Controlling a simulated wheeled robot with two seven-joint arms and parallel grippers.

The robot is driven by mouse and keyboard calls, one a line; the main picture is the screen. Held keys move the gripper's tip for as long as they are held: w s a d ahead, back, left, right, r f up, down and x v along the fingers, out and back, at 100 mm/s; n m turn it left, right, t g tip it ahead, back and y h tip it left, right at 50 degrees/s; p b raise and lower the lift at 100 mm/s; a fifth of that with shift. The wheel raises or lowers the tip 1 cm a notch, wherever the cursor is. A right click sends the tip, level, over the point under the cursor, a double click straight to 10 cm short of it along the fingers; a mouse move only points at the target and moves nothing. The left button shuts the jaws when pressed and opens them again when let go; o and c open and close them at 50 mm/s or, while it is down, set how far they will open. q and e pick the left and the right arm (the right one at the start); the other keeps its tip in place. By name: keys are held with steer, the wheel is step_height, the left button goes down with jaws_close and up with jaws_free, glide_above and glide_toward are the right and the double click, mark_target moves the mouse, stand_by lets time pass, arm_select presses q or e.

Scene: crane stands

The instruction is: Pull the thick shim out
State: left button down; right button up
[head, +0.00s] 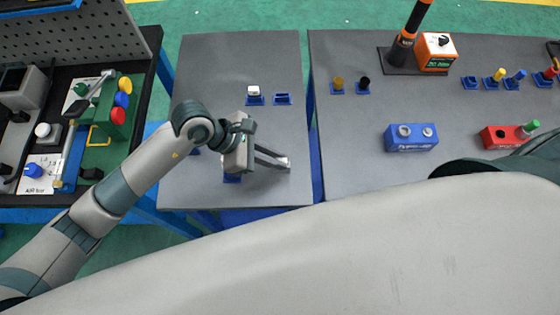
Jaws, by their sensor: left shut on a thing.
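My left gripper (280,161) reaches over the grey table from the left, its fingers pointing right. It is shut on a small light grey metallic piece (284,164) at the fingertips, near the table's front right part. This piece may be the thick shim; it is too small to be sure. I cannot tell whether it touches the table. A blue holder (232,178) shows partly under the gripper, and another blue bit shows behind the wrist. My right gripper is not in view.
A white block (253,91) sits in a blue holder behind the gripper, beside an empty-looking blue holder (282,99). A narrow gap separates the right table (350,150), which bears a blue box (411,138) and a red box (505,137). A cluttered workbench stands at left.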

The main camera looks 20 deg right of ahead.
arm_select(q)
steer(key=shift+r, duration=0.3)
steer(key=shift+r+p, duration=1.5)
steer(key=shift+r, duration=1.4)
